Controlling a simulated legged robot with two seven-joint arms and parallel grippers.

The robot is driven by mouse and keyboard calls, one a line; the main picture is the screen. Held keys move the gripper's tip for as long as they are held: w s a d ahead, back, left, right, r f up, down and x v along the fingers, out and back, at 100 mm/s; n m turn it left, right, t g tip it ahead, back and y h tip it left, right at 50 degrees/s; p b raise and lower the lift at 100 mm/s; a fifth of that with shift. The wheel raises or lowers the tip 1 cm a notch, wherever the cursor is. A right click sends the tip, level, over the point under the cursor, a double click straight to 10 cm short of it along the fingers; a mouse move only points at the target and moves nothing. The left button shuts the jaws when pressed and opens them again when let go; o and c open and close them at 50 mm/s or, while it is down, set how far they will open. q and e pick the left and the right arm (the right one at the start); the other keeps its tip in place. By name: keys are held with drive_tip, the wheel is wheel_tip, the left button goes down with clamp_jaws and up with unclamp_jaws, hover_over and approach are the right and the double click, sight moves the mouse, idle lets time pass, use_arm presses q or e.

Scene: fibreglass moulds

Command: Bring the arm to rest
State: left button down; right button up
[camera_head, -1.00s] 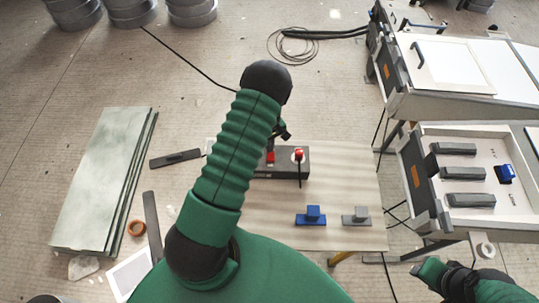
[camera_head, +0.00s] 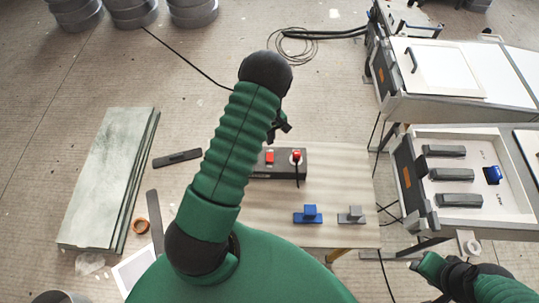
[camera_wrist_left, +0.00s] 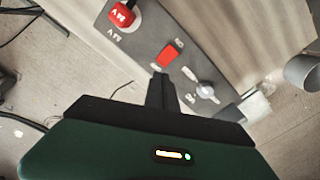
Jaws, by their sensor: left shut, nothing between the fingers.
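My left arm is green with black joints and stretches up the middle of the head view. Its gripper (camera_head: 281,127) is small and partly hidden behind the arm, above the far side of the wooden table (camera_head: 345,185). In the left wrist view the dark fingers (camera_wrist_left: 162,90) are together with nothing between them. They are in front of a grey control box (camera_wrist_left: 150,45) with a red button; I cannot tell the gap. My right gripper (camera_head: 420,264) is at the lower right, and its fingers are too unclear to read.
The control box (camera_head: 262,160) stands on the table with a blue block (camera_head: 308,216) and a grey block (camera_head: 351,216). A white tray bench (camera_head: 480,218) with dark bars is at the right. Greenish panels (camera_head: 105,180) lie on the left floor. Cables (camera_head: 300,45) lie behind.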

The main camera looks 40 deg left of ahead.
use_arm(q)
drive_tip(key=shift+d, duration=0.2)
use_arm(e)
drive_tip(key=shift+d+f, duration=0.1)
drive_tip(key=shift+d, duration=0.2)
use_arm(q)
drive_tip(key=s+d+r+m+t+b, duration=0.15)
drive_tip(key=s+d+r+m, duration=0.25)
drive_tip(key=d+r+m, duration=0.65)
drive_tip(key=s+d+r+m+t+b, duration=0.1)
drive_tip(key=s+d+r+m, duration=0.2)
drive_tip(key=s+d+r, duration=0.3)
drive_tip(key=s+d, duration=0.2)
drive_tip(key=d, duration=0.2)
use_arm(e)
drive_tip(key=x, duration=0.2)
drive_tip(key=shift+s+f, duration=0.2)
drive_tip(key=shift+f, duration=0.2)
use_arm(q)
drive_tip(key=shift+s+a+m, duration=0.1)
drive_tip(key=shift+a+m, duration=0.15)
use_arm(e)
drive_tip(key=shift+a, duration=0.15)
drive_tip(key=shift+c, duration=0.2)
